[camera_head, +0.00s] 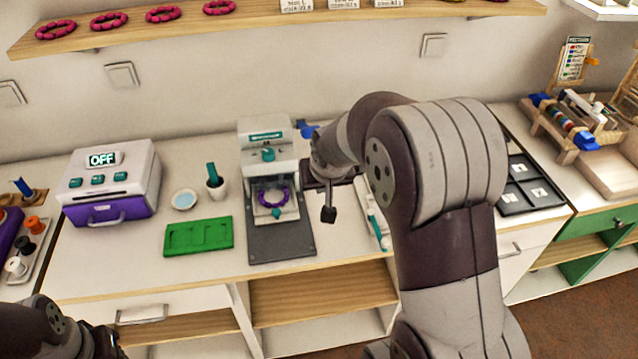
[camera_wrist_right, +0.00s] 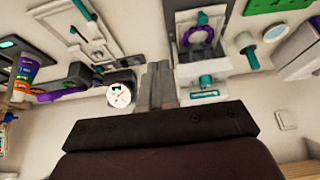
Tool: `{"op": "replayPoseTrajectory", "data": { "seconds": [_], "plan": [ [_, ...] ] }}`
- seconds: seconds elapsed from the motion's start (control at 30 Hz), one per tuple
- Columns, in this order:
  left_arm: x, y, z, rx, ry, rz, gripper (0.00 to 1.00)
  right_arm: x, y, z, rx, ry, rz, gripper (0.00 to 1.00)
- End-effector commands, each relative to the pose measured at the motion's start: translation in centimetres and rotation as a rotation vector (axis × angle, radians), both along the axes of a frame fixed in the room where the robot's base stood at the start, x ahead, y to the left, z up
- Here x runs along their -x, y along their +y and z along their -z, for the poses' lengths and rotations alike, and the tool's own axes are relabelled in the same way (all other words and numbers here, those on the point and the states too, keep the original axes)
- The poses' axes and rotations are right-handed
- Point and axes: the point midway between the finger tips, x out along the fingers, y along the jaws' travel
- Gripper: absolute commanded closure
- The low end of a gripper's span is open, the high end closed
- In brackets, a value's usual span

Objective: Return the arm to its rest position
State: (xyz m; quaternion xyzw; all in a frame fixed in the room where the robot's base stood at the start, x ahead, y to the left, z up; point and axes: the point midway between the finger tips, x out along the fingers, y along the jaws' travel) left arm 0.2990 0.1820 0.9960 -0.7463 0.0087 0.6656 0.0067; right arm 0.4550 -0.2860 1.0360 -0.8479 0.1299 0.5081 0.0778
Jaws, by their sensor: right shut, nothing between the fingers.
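My right arm (camera_head: 440,200) reaches in from the lower right over the counter. Its gripper (camera_head: 328,212) hangs above the counter, just right of the grey and white press. In the right wrist view the two fingers (camera_wrist_right: 160,85) are together with nothing between them. The press (camera_head: 267,140) holds a purple beaded ring (camera_head: 272,197) on its dark base; the ring also shows in the right wrist view (camera_wrist_right: 201,37). My left arm (camera_head: 45,330) shows only at the lower left corner, and its fingers cannot be made out.
A green board (camera_head: 198,237), a small dish (camera_head: 184,200) and a cup (camera_head: 216,188) stand left of the press. A box reading OFF (camera_head: 110,180) is further left. A black tray (camera_head: 530,190) lies right of my arm. A shelf (camera_head: 250,22) with pink rings hangs above.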

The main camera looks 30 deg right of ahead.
Motion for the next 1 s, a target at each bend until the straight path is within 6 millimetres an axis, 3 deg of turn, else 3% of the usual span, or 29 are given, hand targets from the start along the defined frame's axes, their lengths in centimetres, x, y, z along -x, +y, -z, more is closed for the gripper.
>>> {"op": "replayPoseTrajectory", "data": {
  "seconds": [0.2,0.77,0.87,1.0],
  "plan": [
    [0.0,0.0,0.2,0.0,0.0,0.0,0.63,1.3,0.4,-1.4,0.0,-0.004,0.0,1.0],
    [0.0,0.0,0.1,0.0,0.0,0.0,0.63,1.6,0.5,-1.2,0.006,0.01,-0.019,1.0],
    [0.0,0.0,0.1,0.0,0.0,0.0,0.63,5.4,2.0,0.8,-0.012,0.115,-0.065,1.0],
    [0.0,0.0,0.1,0.0,0.0,0.0,0.63,12.1,6.7,3.2,-0.05,0.288,-0.202,1.0]
  ]
}}
